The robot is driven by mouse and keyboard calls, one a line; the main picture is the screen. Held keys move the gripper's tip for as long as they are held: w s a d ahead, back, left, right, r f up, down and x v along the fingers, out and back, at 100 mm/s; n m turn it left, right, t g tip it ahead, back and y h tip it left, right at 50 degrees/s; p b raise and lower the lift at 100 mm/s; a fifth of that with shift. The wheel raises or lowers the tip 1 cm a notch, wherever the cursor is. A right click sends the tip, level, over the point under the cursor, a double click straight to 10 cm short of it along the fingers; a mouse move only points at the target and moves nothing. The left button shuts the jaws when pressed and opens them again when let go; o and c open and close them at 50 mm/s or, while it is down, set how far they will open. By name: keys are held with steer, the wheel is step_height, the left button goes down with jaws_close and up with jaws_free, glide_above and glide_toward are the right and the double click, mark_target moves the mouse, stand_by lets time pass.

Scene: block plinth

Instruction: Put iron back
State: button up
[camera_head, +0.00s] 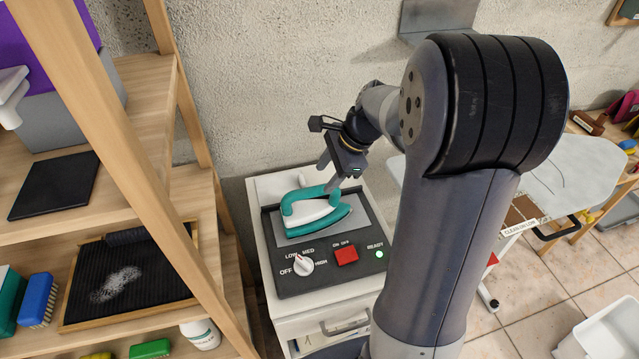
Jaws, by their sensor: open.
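The iron (314,212), teal and white, rests flat on the grey plate of a dark control panel (325,270) on top of a white cabinet (298,326). Its pointed end is toward the right. My gripper (329,174) is open, just above the right part of the iron's teal handle. Its fingers point down and look close to the handle; I cannot tell whether they touch it. The panel has a white dial (303,266), a red switch (346,255) and a lit green light (379,254).
A wooden shelf (150,205) with brushes, a black tray and a bottle stands at the left. An ironing board (575,170) is at the right, behind my arm. A metal bracket (437,17) is on the back wall. A white bin (603,335) stands on the tiled floor.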

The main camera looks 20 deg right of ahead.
steer(key=v, duration=0.6)
steer(key=shift+c, duration=0.3)
stand_by(1.9)
